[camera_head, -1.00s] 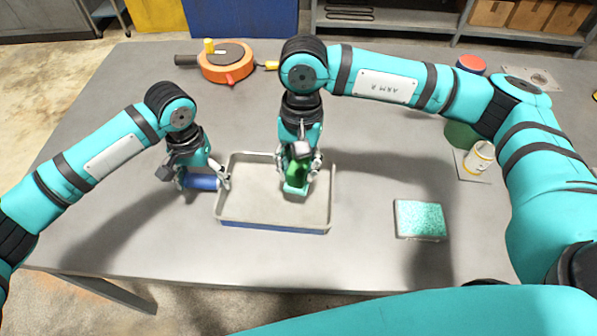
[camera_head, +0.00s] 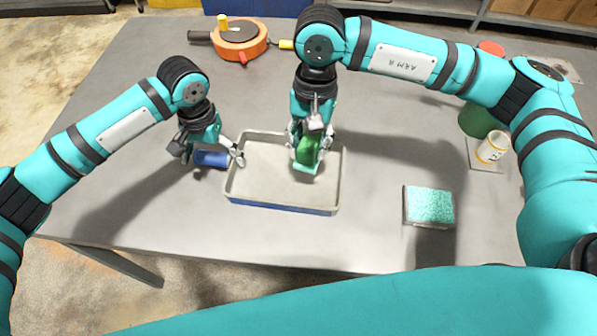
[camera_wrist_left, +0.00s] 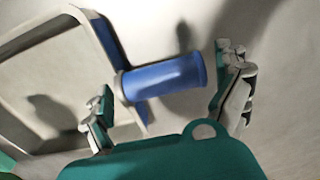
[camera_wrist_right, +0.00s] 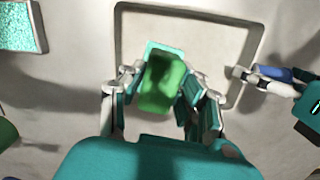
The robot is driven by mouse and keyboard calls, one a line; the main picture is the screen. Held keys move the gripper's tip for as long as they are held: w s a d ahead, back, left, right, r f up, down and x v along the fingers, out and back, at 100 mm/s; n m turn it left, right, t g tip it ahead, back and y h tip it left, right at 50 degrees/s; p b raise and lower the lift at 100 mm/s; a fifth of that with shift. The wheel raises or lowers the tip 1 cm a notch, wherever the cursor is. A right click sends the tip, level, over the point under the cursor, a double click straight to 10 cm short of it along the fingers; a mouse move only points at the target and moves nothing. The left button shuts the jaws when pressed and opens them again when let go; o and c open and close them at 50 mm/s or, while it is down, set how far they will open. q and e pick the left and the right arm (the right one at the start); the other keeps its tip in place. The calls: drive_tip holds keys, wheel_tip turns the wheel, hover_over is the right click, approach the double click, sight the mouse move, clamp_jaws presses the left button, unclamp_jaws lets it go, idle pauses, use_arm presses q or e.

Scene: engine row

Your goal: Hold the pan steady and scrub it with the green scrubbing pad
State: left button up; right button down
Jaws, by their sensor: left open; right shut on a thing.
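The pan (camera_head: 263,187) is a shallow grey rectangular tray with blue outer sides and a blue handle (camera_head: 211,158) on its left. My left gripper (camera_head: 208,150) is open, with its fingers on either side of the handle; in the left wrist view the handle (camera_wrist_left: 172,78) lies between the fingers with gaps visible. My right gripper (camera_head: 310,147) is shut on the green scrubbing pad (camera_head: 307,151), over the right half of the pan. The pad (camera_wrist_right: 161,85) has a green upper part and a teal lower edge. Whether it touches the pan floor I cannot tell.
A teal speckled block (camera_head: 429,205) lies right of the pan. A white cup (camera_head: 493,146) and a green container (camera_head: 478,121) with a red top stand further right. An orange round device (camera_head: 240,42) sits at the back left. The table between is clear.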

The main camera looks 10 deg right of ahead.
use_arm(q)
wheel_tip(320, 180, up, 12)
idle(0.5)
